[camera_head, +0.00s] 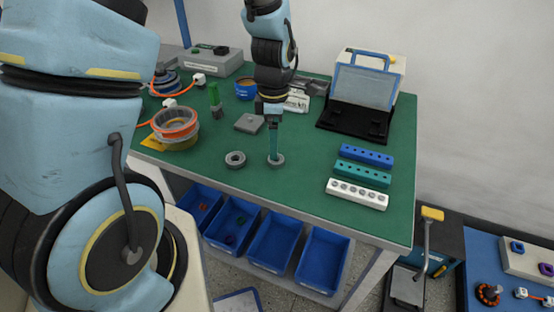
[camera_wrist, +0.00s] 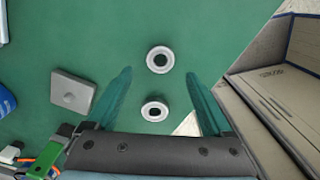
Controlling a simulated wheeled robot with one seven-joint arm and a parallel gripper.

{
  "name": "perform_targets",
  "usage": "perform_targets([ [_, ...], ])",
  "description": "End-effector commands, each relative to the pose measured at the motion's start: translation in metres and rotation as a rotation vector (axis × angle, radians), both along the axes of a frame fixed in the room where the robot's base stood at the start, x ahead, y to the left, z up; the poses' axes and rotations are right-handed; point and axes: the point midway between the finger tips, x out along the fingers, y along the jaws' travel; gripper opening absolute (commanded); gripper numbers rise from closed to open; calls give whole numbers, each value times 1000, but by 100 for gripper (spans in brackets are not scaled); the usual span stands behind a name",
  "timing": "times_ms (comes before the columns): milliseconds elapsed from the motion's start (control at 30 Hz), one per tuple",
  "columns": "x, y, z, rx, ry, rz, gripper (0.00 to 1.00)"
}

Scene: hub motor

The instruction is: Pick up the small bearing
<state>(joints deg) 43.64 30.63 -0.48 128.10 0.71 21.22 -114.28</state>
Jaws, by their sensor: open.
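Two grey ring-shaped bearings lie on the green table top. The right one (camera_head: 276,162) is at my fingertips in the head view and shows as the upper ring (camera_wrist: 160,49) in the wrist view. The left one (camera_head: 235,159) lies apart and shows as the lower ring (camera_wrist: 154,119) in the wrist view. They look close in size; I cannot clearly tell which is smaller. My gripper (camera_head: 273,152) points down, open, with teal fingers. In the wrist view the upper ring sits just past the gap between the fingertips (camera_wrist: 159,72). Contact cannot be told.
Blue, teal and white hole blocks (camera_head: 357,193) stand to the right. Orange coils (camera_head: 175,122) lie left. The table's front edge is near the bearings.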

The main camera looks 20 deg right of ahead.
Motion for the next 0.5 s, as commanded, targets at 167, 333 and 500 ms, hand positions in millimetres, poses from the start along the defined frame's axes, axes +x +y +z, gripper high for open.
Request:
perform_targets([
  [167, -3, -3, -17, 4, 5, -2, 85],
  [333, -3, -4, -38, 3, 3, 0, 85],
  [500, -3, -5, -49, 1, 1, -1, 85],
])
